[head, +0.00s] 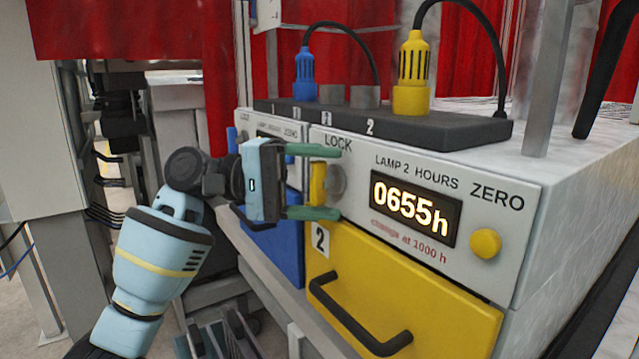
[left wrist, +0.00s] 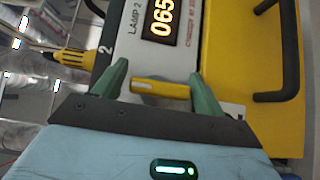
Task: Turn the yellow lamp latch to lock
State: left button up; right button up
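The yellow lamp latch (head: 318,185) is a short bar on the white panel of lamp 2, below the word LOCK. Its long side stands upright in the head view. My left gripper (head: 326,181) is at the panel with its green fingers apart, one above the latch and one below it. In the left wrist view the latch (left wrist: 160,88) lies lengthwise between the two fingertips (left wrist: 158,69). The fingers do not look closed on it, and I cannot tell if one touches an end. My right gripper is not in view.
A lit display (head: 414,208) reads 0655h, with a yellow button (head: 485,243) to its right. Below is a yellow drawer (head: 450,310) with a black handle (head: 360,318). A blue drawer (head: 275,248) is to the left. Yellow (head: 412,75) and blue (head: 304,75) plugs stand on top.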

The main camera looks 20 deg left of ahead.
pick_arm(q)
jog(key=shift+o, duration=0.7)
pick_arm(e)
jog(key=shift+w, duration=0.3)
pick_arm(q)
jog(key=s+a+b, duration=0.1)
jog(key=a, duration=0.6)
jog(key=shift+a, duration=0.35)
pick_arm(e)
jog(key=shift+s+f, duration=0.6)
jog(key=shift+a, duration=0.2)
